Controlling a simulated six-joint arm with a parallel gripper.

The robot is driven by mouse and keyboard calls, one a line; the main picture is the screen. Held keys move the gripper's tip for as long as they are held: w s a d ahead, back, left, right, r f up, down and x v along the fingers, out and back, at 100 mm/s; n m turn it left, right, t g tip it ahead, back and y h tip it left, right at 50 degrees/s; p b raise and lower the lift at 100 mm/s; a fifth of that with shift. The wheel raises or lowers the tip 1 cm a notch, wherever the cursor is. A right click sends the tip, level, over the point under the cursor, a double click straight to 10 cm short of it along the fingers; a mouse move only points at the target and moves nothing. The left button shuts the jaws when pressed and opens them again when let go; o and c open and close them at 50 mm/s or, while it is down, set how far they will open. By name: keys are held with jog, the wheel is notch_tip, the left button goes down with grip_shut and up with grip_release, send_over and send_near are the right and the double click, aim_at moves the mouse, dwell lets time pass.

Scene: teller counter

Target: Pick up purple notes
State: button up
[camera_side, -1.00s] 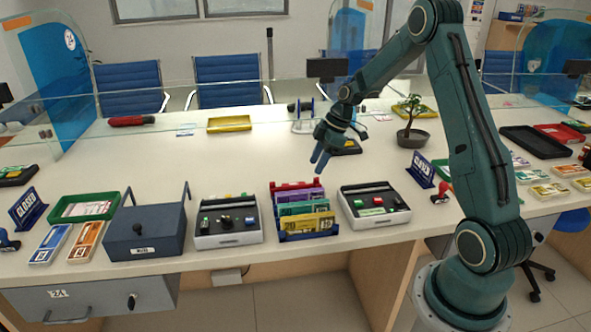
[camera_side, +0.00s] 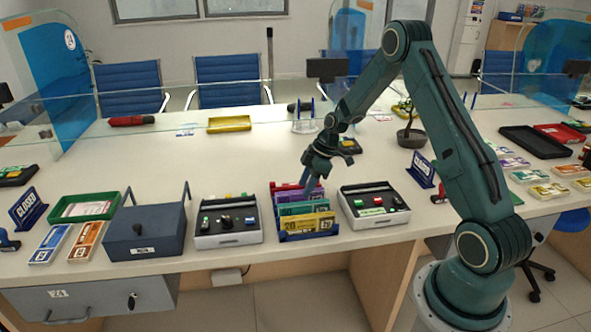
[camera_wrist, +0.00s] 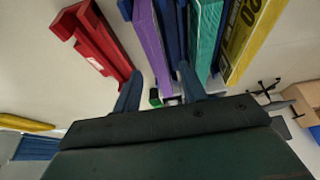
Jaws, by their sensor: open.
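The purple notes (camera_side: 291,195) stand upright in a rack (camera_side: 308,237), behind the green notes (camera_side: 302,208) and the yellow notes (camera_side: 309,222). A red piece (camera_side: 284,187) stands at the back of the rack. My gripper (camera_side: 312,183) is open, pointing down at the top of the purple notes. In the wrist view the purple notes (camera_wrist: 153,40) run between my two fingers (camera_wrist: 160,90), with the red piece (camera_wrist: 100,42) to the left and the green notes (camera_wrist: 207,38) to the right. I cannot tell whether the fingers touch the notes.
A dark blue box (camera_side: 145,235) with a raised handle is further left. The counter behind the rack (camera_side: 230,160) is mostly clear.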

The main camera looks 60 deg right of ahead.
aim_at(302, 191)
jog(key=shift+x, duration=2.45)
jog(key=shift+w, duration=0.1)
jog(key=shift+r, duration=0.1)
grip_shut()
